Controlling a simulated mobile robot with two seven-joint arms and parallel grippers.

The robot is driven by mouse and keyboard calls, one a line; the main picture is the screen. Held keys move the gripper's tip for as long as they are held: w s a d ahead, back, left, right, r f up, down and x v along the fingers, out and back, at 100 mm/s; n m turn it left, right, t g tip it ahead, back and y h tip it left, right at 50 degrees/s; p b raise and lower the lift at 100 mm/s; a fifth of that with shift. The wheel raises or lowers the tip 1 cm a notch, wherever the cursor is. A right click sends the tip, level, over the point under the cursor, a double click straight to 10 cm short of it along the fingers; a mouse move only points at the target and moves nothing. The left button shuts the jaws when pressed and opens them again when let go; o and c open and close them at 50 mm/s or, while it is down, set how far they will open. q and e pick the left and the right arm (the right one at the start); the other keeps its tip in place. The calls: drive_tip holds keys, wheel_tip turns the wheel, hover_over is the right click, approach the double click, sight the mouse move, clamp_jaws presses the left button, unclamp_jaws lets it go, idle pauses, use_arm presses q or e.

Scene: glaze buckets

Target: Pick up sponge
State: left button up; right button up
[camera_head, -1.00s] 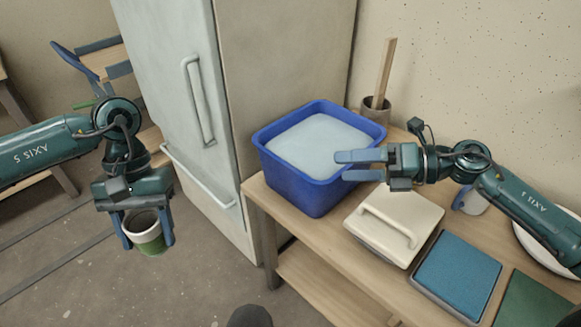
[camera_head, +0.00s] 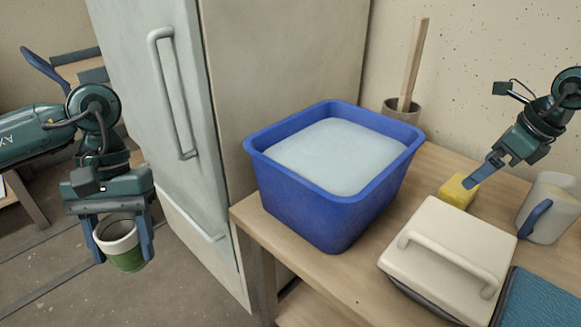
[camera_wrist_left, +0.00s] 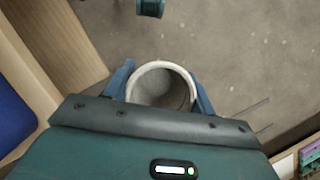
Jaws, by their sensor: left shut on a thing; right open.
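A yellow sponge (camera_head: 456,193) lies on the wooden table, right of the blue tub and behind the white lidded box. My right gripper (camera_head: 472,180) is at the sponge, its blue fingers pointing down over the sponge's right side; part of the sponge is hidden by them. It is open, and I cannot tell whether a finger touches the sponge. My left gripper (camera_head: 124,240) is shut on a green and white cup (camera_head: 127,262), held upright in the air left of the table. The cup's rim also shows in the left wrist view (camera_wrist_left: 162,66), with its inside visible.
A blue tub (camera_head: 318,216) of pale liquid stands on the table (camera_head: 338,277). A white box with a handle (camera_head: 447,262) is in front of the sponge. A white mug (camera_head: 551,205) with a blue handle stands to the right. A pot (camera_head: 402,111) holding a stick is behind.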

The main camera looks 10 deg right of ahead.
sight(461, 187)
use_arm(q)
drive_tip(key=shift+f+b, duration=0.4)
drive_tip(key=shift+f, duration=0.25)
use_arm(e)
drive_tip(key=x, duration=0.3)
drive_tip(key=shift+f, duration=0.1)
use_arm(q)
wheel_tip(461, 187, down, 2)
drive_tip(key=shift+f+b, duration=0.1)
drive_tip(key=shift+b, duration=0.95)
use_arm(e)
drive_tip(key=x, duration=0.4)
drive_tip(key=shift+w+f, duration=0.15)
drive_tip(key=shift+f, duration=0.25)
drive_tip(key=c, duration=0.9)
